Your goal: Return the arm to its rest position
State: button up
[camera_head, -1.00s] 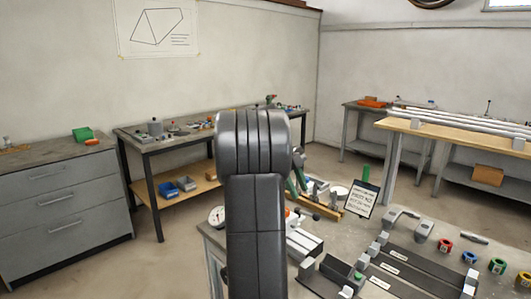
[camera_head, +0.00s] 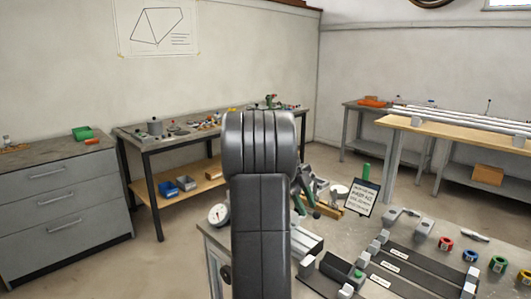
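My arm stands upright in the middle of the view, its dark rounded joint covering part of the scene. My gripper (camera_head: 306,207) shows just to the right of the arm, partly hidden behind it. Its two green-marked fingers point down over the work table (camera_head: 398,232) and look apart, with nothing seen between them.
The table holds a jig with dark rails (camera_head: 412,268), coloured rings (camera_head: 445,244), a sign on a clipboard (camera_head: 362,197) and a round dial gauge (camera_head: 218,214). A grey drawer cabinet (camera_head: 62,205) and benches stand behind. The floor between is clear.

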jog(key=shift+d+f, duration=0.3)
jog(key=shift+f, duration=0.35)
jog(key=shift+w+d+r+n+t, duration=0.15)
jog(key=shift+n+t, duration=0.15)
jog(key=shift+n, duration=0.5)
jog(key=shift+w+d+n+t, duration=0.15)
jog(key=shift+n+t, duration=0.15)
jog(key=shift+n, duration=0.5)
